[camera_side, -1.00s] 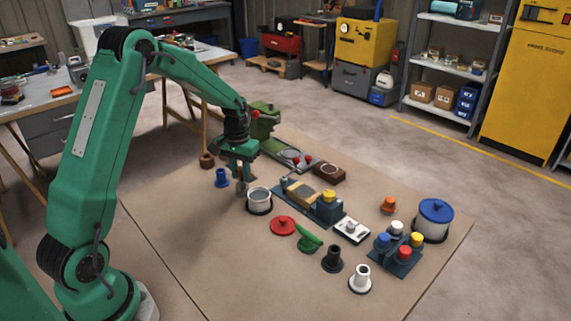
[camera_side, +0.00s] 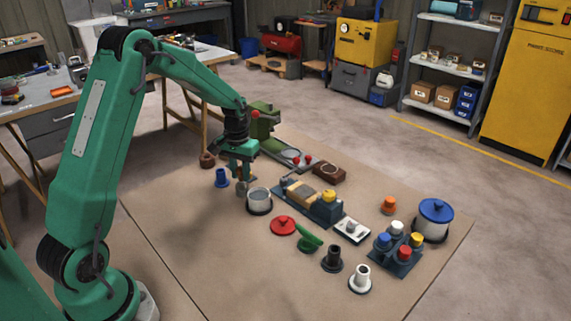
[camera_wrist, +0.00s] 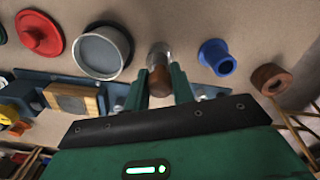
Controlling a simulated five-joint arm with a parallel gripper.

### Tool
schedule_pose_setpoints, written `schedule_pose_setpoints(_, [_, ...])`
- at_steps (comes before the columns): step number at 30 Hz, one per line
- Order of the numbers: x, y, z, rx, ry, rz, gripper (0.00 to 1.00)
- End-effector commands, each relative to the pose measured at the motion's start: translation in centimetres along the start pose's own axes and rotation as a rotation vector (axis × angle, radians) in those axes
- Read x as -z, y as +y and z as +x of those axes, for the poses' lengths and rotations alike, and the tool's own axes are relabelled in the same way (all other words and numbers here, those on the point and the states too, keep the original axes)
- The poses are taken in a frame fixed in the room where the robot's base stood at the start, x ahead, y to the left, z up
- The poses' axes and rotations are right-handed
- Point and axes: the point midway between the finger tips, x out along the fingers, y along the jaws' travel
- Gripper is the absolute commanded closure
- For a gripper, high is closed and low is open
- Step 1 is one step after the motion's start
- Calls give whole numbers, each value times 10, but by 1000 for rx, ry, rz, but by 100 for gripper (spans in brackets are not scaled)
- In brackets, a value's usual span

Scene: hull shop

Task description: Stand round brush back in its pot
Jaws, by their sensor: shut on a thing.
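The round brush (camera_wrist: 158,58), with a brown rounded end and a pale metal-like part, stands between my fingers in the wrist view. In the side view only a small brown bit of it (camera_side: 241,186) shows below my gripper. My gripper (camera_side: 242,174) is shut on it, low over the board; its fingers (camera_wrist: 160,72) flank the brown end. A grey open round pot (camera_side: 259,198) on a dark base stands just right of the brush and looks empty; it also shows left of the brush in the wrist view (camera_wrist: 100,52). I cannot tell whether the brush's lower end touches the board.
A blue flanged cup (camera_side: 222,178) stands close left of the brush. A brown ring (camera_side: 207,160) lies behind it. A red lid (camera_side: 283,225), a green part (camera_side: 308,238) and a dark block with a yellow knob (camera_side: 328,208) lie to the right. The board's front left is clear.

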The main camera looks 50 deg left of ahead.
Motion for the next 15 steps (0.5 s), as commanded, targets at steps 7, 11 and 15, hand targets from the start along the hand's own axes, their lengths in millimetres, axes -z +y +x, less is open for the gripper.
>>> schedule_pose_setpoints(7, [0,0,2,0,0,0,99])
schedule_pose_setpoints(11, [0,0,4,0,0,0,99])
schedule_pose_setpoints(15, [0,0,6,0,0,0,99])
